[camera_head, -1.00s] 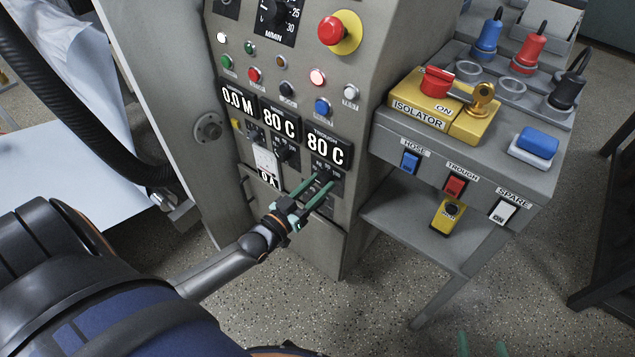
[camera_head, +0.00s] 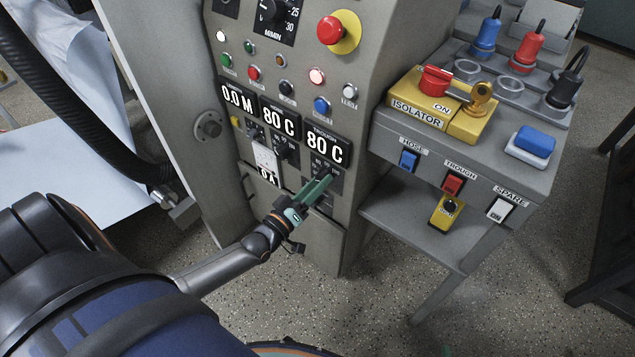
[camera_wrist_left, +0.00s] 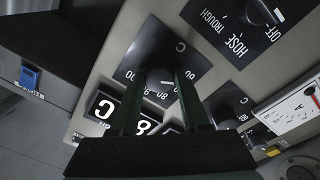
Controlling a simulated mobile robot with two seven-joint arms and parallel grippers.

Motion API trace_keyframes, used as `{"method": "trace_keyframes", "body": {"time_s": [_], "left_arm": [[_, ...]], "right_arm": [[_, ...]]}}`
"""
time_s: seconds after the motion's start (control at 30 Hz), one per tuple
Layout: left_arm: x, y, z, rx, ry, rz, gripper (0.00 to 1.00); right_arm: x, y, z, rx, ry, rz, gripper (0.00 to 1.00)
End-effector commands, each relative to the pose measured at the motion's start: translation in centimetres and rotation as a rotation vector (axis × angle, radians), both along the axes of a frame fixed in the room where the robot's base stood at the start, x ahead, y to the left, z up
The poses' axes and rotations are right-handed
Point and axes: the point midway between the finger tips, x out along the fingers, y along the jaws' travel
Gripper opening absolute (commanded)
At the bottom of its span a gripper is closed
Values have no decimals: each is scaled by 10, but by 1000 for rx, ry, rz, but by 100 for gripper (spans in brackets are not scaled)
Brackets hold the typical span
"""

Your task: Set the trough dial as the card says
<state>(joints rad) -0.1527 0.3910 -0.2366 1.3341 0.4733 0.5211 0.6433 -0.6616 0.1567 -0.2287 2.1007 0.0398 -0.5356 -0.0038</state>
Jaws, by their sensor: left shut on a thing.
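The trough dial (camera_wrist_left: 159,80) is a dark round knob on a black scale plate marked in C, below the TROUGH display. My left gripper (camera_head: 319,187) is shut on this knob, with its green fingers on either side of it in the left wrist view (camera_wrist_left: 158,100). The fingers hide much of the knob in the head view, and I cannot tell its exact setting. The trough display (camera_head: 325,150) reads 80 C. No card with a setting is readable in these views. My right gripper is not in view.
A second display (camera_head: 279,118) beside it also reads 80 C, with a similar dial (camera_head: 286,151) below. A red emergency button (camera_head: 331,30) sits higher up. At right stands a shelf with a yellow isolator (camera_head: 420,105) and the red TROUGH switch (camera_head: 453,184).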

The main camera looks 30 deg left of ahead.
Motion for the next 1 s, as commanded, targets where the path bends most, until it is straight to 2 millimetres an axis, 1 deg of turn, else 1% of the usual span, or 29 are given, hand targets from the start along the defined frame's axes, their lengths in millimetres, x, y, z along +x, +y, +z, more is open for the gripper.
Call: {"method": "trace_keyframes", "body": {"time_s": [0.37, 0.4, 0.67, 0.9, 1.0], "left_arm": [[0, -1, -1, -10, 2, -1, 0], [-1, -1, -1, -10, 2, -1, 47], [0, 0, 0, -8, 2, 0, 76], [-1, 0, 0, -7, 1, 0, 76], [-6, 0, -1, -7, 3, 0, 76]], "right_arm": [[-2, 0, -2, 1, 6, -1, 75], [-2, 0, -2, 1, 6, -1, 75], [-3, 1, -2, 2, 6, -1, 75], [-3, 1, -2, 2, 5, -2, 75], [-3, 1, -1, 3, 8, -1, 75]]}}
